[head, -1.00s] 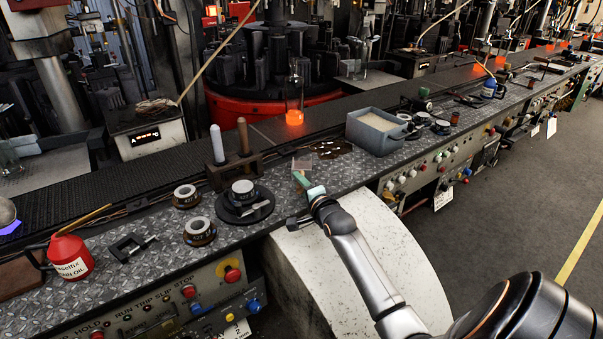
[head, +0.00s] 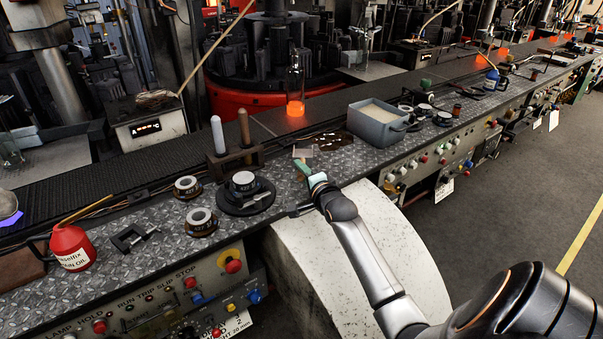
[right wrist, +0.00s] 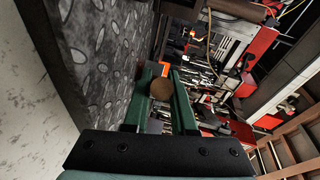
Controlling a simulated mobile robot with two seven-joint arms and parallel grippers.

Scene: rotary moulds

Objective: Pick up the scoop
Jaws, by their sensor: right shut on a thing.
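The scoop shows in the head view as a small grey, partly see-through pan (head: 303,153) beyond my right fingertips, by the back of the metal bench top. My right gripper (head: 302,167) has green fingers and reaches over the bench's front edge. In the right wrist view a round brown end (right wrist: 162,89), apparently of the scoop's handle, sits between the green fingers (right wrist: 160,85). The gripper is shut on it. The rest of the scoop is hidden there. I cannot tell whether the scoop touches the bench. My left gripper is not in view.
A grey bin (head: 367,127) of pale material stands to the right. A rack (head: 222,167) with two upright rods and a dark round plate (head: 229,204) lie to the left. A glowing bottle (head: 295,90) stands on the belt behind. A pale curved housing (head: 340,255) is below my arm.

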